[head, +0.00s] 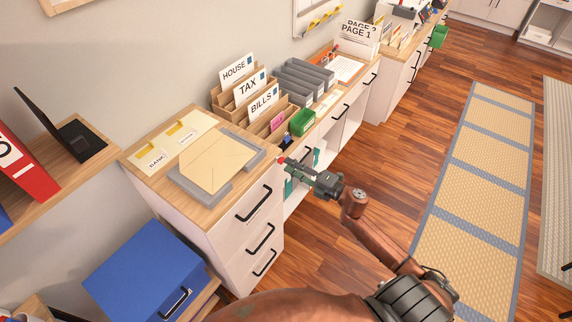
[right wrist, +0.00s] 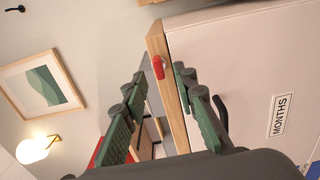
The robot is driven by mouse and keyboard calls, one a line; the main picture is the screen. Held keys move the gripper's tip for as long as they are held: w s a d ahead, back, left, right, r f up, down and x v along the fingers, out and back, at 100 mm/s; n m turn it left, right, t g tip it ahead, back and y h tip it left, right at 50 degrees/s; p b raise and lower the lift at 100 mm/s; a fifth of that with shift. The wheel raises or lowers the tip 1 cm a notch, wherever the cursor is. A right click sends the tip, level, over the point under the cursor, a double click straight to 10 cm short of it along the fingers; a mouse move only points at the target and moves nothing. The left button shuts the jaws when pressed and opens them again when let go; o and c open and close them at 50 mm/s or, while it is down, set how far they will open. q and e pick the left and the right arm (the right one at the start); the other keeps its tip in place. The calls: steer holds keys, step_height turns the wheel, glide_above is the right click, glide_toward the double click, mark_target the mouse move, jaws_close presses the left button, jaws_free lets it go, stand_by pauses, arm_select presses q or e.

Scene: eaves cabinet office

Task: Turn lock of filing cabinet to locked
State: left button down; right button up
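The filing cabinet (head: 234,222) has pale drawer fronts, black bar handles and a wooden top. A small red piece (right wrist: 157,67), which looks like the lock, sits by the wooden top's edge in the right wrist view. It also shows as a red spot (head: 281,159) at the cabinet's upper right corner in the head view. I cannot read its turn position. My right gripper (head: 290,165) is at that corner. In the right wrist view its two green fingers (right wrist: 160,88) are apart, with the red piece beyond and between their tips, and nothing gripped. My left gripper is out of view.
A grey tray with folders (head: 258,165) lies on the cabinet top. A lower counter with sorters and a green bin (head: 302,121) runs beyond it. A blue box (head: 145,270) stands at lower left. The wooden floor (head: 335,262) right of the cabinet is clear.

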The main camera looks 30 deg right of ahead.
steer(key=v, duration=0.9)
steer(key=shift+f, duration=0.1)
steer(key=s+d+f+m+g+h, duration=0.1)
steer(key=s+d+f+m+h, duration=0.2)
steer(key=f, duration=0.8)
steer(key=s+d+f+m+g+h, duration=0.25)
steer(key=f+m, duration=0.25)
steer(key=f, duration=0.5)
steer(key=s+d+f+m+h, duration=0.15)
steer(key=d+f+m, duration=0.25)
steer(key=f, duration=0.7)
steer(key=s+a+f+m+g+h, duration=0.1)
steer(key=s+a+f+m+g, duration=0.15)
steer(key=s+f, duration=0.55)
steer(key=s+a+f+m+g+h, duration=0.1)
steer(key=s+f+m+g, duration=0.15)
steer(key=s+f, duration=0.6)
steer(key=s+a+f+m+g+y, duration=0.1)
steer(key=s+a+f+m+g, duration=0.1)
steer(key=s+a+f, duration=0.5)
steer(key=s+a+f+m+g, duration=0.2)
steer(key=s+a+f+g, duration=0.3)
steer(key=s, duration=1.1)
step_height(320, 180, down, 5)
steer(key=a, duration=0.3)
steer(key=shift+f+y, duration=0.2)
steer(key=shift+y, duration=0.2)
